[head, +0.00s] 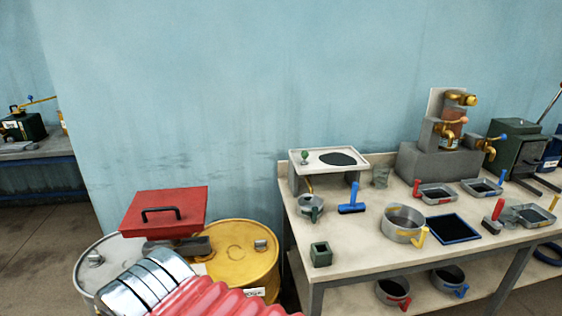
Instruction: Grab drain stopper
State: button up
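A small green-topped piece (304,156), which looks like the drain stopper, stands upright at the left end of a raised pale tray (318,154). A dark round area lies in the tray to its right. A brass-coloured spout shows beneath the tray's left end, above a grey cup-like vessel (311,208). The stopper is too small to make out in detail. My gripper is not in view, and nothing is seen touching the stopper.
The workbench (350,246) carries a blue-handled tool (351,198), a round pan (388,231), several shallow trays and a brass-tapped unit (455,125). A red lid-like box (165,211) with a black handle sits over a yellow drum (244,258) and grey drum (88,268).

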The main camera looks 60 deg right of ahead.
aim_at(304, 155)
jog(key=u, duration=1.55)
jog(key=k, duration=2.4)
jog(key=z, duration=0.6)
